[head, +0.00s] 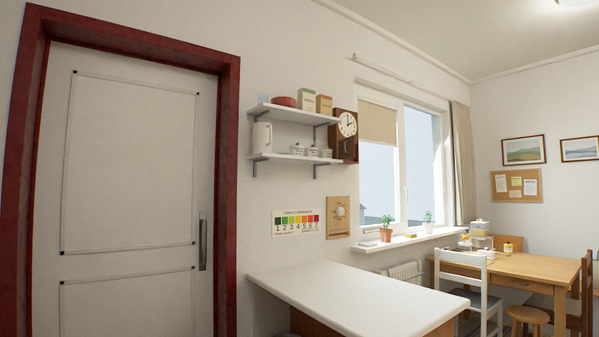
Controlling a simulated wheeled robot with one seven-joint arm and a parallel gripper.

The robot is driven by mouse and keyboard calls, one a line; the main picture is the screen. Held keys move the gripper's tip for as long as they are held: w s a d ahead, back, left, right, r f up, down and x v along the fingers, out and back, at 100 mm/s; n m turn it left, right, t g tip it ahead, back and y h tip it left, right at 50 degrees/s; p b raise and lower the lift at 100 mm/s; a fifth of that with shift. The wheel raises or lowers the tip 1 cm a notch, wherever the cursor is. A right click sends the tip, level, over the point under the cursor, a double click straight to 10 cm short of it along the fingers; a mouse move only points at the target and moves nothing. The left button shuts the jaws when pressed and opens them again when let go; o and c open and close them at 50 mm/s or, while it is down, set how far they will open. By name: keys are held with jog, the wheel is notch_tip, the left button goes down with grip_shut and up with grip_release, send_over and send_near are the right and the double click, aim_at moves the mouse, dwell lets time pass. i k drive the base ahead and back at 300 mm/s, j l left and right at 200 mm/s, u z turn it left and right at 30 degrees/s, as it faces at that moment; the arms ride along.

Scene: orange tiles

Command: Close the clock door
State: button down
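A dark brown wall clock (337,147) hangs to the right of the two white shelves, near the window. Its round pale dial (347,124) is in the upper part of the case, with dark case below it. The clock is small in the view, and I cannot tell how far its door stands open. My gripper is not in view.
A white counter (355,300) stands below the clock. Shelves (290,156) hold a jug, jars and boxes. A wooden panel with a round knob (339,211) is on the wall. A white door (130,190) is at left; a table (520,267) with chairs is at right.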

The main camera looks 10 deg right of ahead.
aim_at(347, 145)
jog(key=i+j+z, duration=0.2)
jog(key=j+z, duration=0.2)
jog(key=i+j+z, duration=0.15)
jog(key=j+z, duration=1.1)
jog(key=j, duration=0.65)
jog(key=i+j+u, duration=0.1)
jog(key=j, duration=0.3)
